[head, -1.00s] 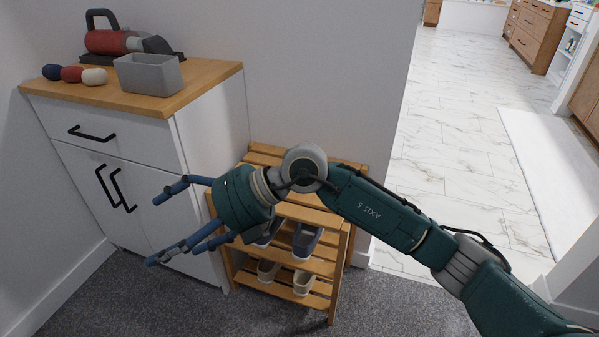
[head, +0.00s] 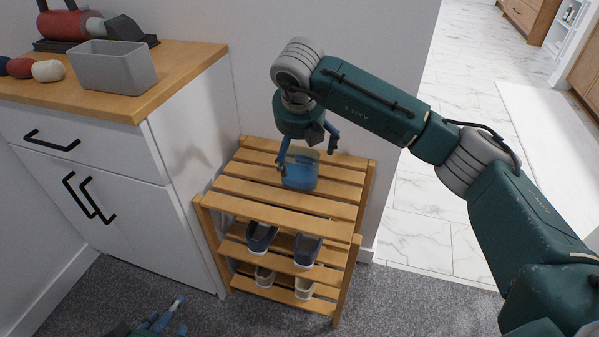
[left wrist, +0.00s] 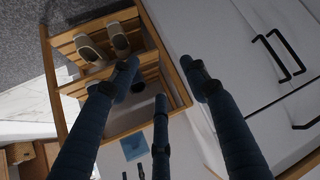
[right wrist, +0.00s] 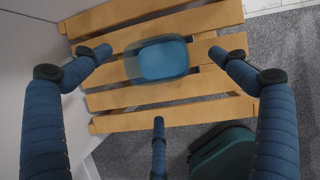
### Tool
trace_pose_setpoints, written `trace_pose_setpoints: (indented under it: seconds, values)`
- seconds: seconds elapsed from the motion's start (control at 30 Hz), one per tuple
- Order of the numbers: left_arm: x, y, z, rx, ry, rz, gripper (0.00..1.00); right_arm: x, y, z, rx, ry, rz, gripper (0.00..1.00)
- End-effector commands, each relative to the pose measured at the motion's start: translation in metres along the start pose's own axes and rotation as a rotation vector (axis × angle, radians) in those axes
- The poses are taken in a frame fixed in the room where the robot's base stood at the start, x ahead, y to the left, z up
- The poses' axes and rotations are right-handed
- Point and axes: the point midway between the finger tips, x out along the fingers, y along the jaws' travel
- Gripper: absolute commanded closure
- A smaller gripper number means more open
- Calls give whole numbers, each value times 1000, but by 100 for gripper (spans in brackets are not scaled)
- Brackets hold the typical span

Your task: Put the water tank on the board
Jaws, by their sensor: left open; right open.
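The water tank appears to be the blue translucent tub (head: 300,172) on the slatted top of the wooden shoe rack (head: 275,208). It also shows in the right wrist view (right wrist: 160,60) and the left wrist view (left wrist: 135,147). My right gripper (head: 307,158) is open above the tank, with fingers spread on either side of it; contact cannot be told. My left gripper (head: 165,318) is open and empty, low in front of the cabinet and rack. A dark flat base (head: 50,45) under a red machine on the cabinet may be the board; its top is partly covered.
The white cabinet (head: 150,150) has a wooden top with a grey bin (head: 113,72), a red machine (head: 65,25) and several small rounded items (head: 48,71). Shoes (head: 307,250) fill the lower rack shelves. A wall stands behind the rack. Tiled floor (head: 440,190) lies open to the right.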

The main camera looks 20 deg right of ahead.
Motion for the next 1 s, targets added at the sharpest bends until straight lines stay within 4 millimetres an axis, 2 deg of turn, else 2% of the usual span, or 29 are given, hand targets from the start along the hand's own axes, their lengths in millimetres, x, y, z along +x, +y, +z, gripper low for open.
trace_pose_setpoints:
  seconds: [0.23, 0.5, 0.6, 0.93, 1.0]
  values:
    - [3, 2, -20, 1, 80, 5, 54, 16, 1, 1, 0, 2, 1, 3]
    - [2, 9, -68, 3, 277, 17, 54, 49, 2, 7, -2, 3, 1, 3]
    - [0, 10, -80, 3, 327, 20, 54, 57, 2, 7, -1, 3, 1, 3]
    - [-2, 11, -87, 3, 354, 21, 54, 60, 2, 8, -2, 1, 2, 3]
    - [-2, 11, -87, 3, 353, 21, 54, 60, 2, 8, -2, 1, 2, 17]
